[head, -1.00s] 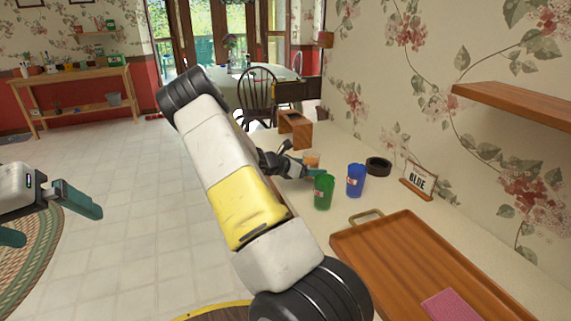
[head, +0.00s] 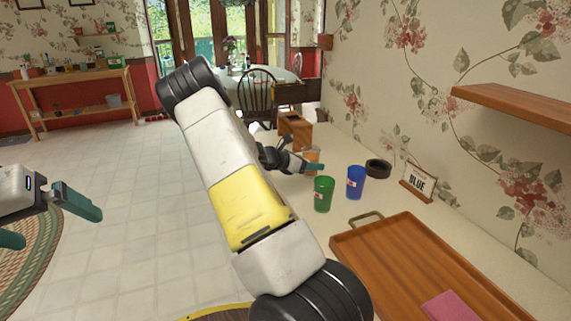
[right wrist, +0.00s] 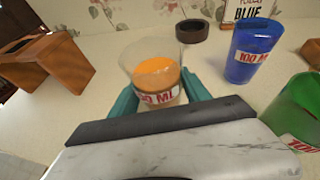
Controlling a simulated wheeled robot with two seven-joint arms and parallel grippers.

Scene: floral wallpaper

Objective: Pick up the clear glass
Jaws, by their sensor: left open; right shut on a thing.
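The clear glass (right wrist: 150,55) has orange contents and a white label with red "100 ML" lettering. It stands upright between the two teal fingers of my right gripper (right wrist: 158,90), which is shut on it. In the head view the glass (head: 313,155) is partly hidden by the right gripper (head: 306,164), beyond the green cup. I cannot tell whether its base touches the counter. My left gripper (head: 50,220) is open and empty at the left, over the floor, far from the glass.
A green cup (head: 323,194) and a blue cup (head: 355,183) stand close by on the counter. A dark ring (head: 378,168), a "BLUE" sign (head: 419,181) and a wooden holder (head: 295,129) are around them. A wooden tray (head: 400,250) lies nearer; a shelf (head: 515,105) juts from the wall.

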